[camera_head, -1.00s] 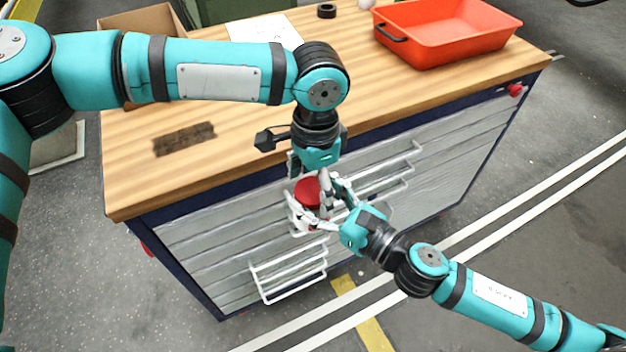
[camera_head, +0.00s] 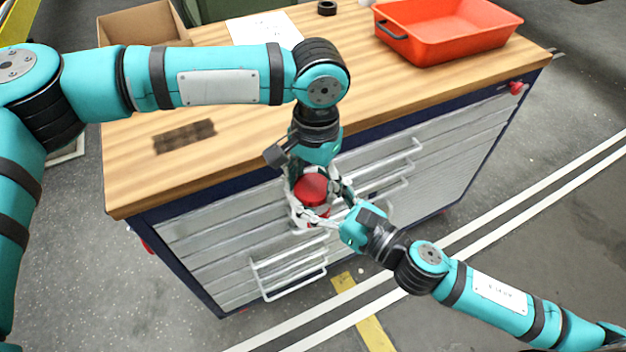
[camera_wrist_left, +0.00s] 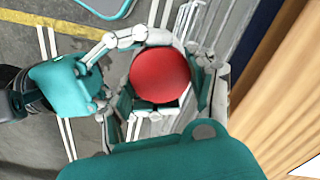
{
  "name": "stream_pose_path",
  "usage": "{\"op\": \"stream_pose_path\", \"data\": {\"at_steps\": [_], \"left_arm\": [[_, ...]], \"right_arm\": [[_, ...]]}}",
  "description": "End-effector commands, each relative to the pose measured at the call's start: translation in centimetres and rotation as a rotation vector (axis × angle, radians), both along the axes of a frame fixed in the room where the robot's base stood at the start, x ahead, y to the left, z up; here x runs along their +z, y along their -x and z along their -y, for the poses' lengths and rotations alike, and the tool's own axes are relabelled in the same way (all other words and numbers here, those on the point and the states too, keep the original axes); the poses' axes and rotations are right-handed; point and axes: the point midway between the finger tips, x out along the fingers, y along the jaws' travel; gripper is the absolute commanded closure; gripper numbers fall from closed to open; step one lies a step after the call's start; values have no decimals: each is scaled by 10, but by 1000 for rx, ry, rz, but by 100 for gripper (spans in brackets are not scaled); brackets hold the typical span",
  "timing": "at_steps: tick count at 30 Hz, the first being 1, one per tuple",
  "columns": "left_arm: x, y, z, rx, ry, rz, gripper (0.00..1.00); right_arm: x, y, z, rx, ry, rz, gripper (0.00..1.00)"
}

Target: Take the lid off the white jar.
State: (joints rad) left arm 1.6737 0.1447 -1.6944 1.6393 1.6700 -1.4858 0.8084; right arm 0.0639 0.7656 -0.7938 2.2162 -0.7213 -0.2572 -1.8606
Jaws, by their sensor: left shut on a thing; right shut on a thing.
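The red lid (camera_head: 312,188) shows as a round disc in front of the cabinet, and it fills the middle of the left wrist view (camera_wrist_left: 160,75). The white jar (camera_head: 300,213) is below it, mostly hidden by lid and fingers. My left gripper (camera_head: 313,183) comes from above and is shut on the red lid, with its fingers on the lid's sides. My right gripper (camera_head: 321,211) comes from the lower right and is shut around the white jar. Lid and jar are held in the air. I cannot tell whether a gap lies between them.
The wooden workbench (camera_head: 240,165) has a drawer cabinet with white handles right behind the grippers. On top are an orange tray (camera_head: 450,50), a cardboard box (camera_head: 145,25), a paper sheet (camera_head: 262,30), a black ring (camera_head: 326,8) and a dark brown block (camera_head: 184,136). The floor in front is clear.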

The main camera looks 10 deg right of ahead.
Motion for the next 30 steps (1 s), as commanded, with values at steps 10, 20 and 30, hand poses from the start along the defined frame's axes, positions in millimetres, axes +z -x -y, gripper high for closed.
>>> {"op": "stream_pose_path", "data": {"at_steps": [10, 20, 30], "left_arm": [[0, 2, 1, -1, 3, -4, 28], [1, 1, 1, -1, 2, -2, 19], [39, 0, 2, -1, 2, 0, 19]], "right_arm": [[1, -1, 0, -2, -1, 0, 100], [0, -1, 0, -1, -1, 1, 100], [0, 0, 0, -1, -1, 1, 100]]}}
